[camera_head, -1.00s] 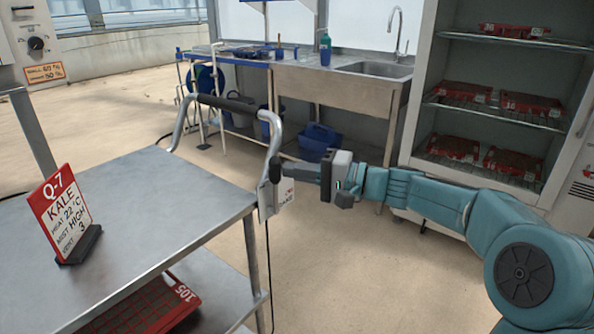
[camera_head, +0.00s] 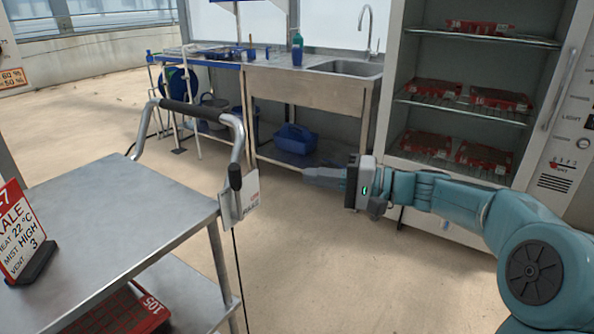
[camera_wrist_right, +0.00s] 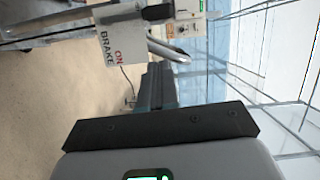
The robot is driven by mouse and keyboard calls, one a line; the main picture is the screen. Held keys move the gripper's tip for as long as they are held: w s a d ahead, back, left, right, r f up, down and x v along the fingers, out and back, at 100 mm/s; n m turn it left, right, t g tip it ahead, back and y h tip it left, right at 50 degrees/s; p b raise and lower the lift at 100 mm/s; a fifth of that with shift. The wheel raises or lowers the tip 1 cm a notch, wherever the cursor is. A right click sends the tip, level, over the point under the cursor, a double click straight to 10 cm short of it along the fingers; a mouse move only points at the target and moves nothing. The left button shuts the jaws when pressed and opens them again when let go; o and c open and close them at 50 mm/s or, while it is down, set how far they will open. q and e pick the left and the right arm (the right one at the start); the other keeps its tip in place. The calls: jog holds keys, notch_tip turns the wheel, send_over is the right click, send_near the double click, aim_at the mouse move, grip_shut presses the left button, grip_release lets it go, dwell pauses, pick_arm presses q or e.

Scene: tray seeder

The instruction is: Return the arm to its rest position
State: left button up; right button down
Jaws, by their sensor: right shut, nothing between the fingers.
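My right arm (camera_head: 450,198) comes in from the right in the head view, stretched to the left over open floor. My right gripper (camera_head: 308,172) is shut and empty at its end, to the right of the cart's brake plate and apart from it. In the right wrist view the shut fingers (camera_wrist_right: 157,85) point away from the camera. The white brake plate (camera_head: 240,198) hangs by the cart handle (camera_head: 205,112); in the right wrist view it reads "BRAKE ON" (camera_wrist_right: 122,42). My left gripper is not in view.
A metal cart (camera_head: 120,215) stands at the left with a red KALE sign (camera_head: 14,235) on top and a red tray (camera_head: 125,315) below. A sink bench (camera_head: 310,90) stands behind. An open cabinet (camera_head: 395,120) with several red trays stands at the right. Floor between is clear.

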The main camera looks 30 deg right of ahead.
jog(key=shift+v, duration=0.8)
